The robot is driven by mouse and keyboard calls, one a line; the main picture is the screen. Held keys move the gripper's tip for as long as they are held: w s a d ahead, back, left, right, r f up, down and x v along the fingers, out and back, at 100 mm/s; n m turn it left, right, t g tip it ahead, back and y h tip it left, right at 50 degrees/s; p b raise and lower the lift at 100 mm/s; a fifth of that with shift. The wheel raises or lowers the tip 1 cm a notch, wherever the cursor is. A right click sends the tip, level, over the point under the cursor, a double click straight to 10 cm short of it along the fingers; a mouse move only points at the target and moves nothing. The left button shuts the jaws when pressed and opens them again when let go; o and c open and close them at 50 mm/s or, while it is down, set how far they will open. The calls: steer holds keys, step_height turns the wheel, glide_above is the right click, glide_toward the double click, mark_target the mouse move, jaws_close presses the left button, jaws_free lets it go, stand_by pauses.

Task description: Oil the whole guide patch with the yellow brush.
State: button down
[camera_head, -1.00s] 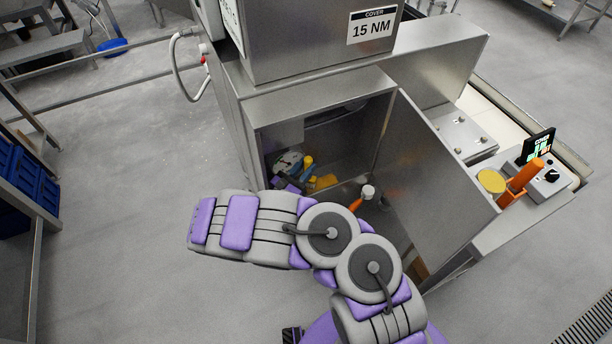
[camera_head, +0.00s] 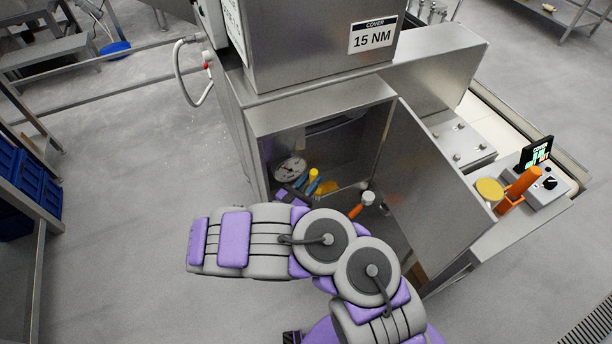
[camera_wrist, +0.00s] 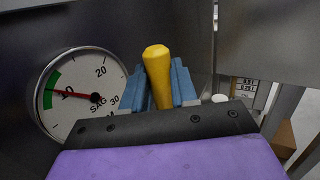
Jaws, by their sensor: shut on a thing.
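My gripper (camera_wrist: 160,88) has blue fingers shut on the yellow handle of the brush (camera_wrist: 157,68). The handle stands nearly upright between the fingers in the wrist view; the bristles are hidden. In the head view, my gripper (camera_head: 307,182) and the brush (camera_head: 314,174) are inside the open steel cabinet, partly behind my arm. I cannot make out the guide patch. A flat yellow thing (camera_head: 328,187) lies just right of the brush; I cannot tell what it is.
A round SAG gauge (camera_wrist: 82,92) is close on the left, its needle by the green band; it also shows in the head view (camera_head: 291,169). The open door (camera_head: 435,165) bounds the right. An orange-handled tool (camera_head: 361,205) is inside the cabinet near the door.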

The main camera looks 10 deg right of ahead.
steer(key=shift+r+p, duration=1.8)
steer(key=shift+r, duration=1.15)
steer(key=shift+a, duration=0.1)
step_height(320, 180, up, 3)
steer(key=shift+p, duration=0.9)
steer(key=shift+f, duration=0.15)
steer(key=shift+f+b, duration=2.85)
steer(key=shift+f, duration=0.9)
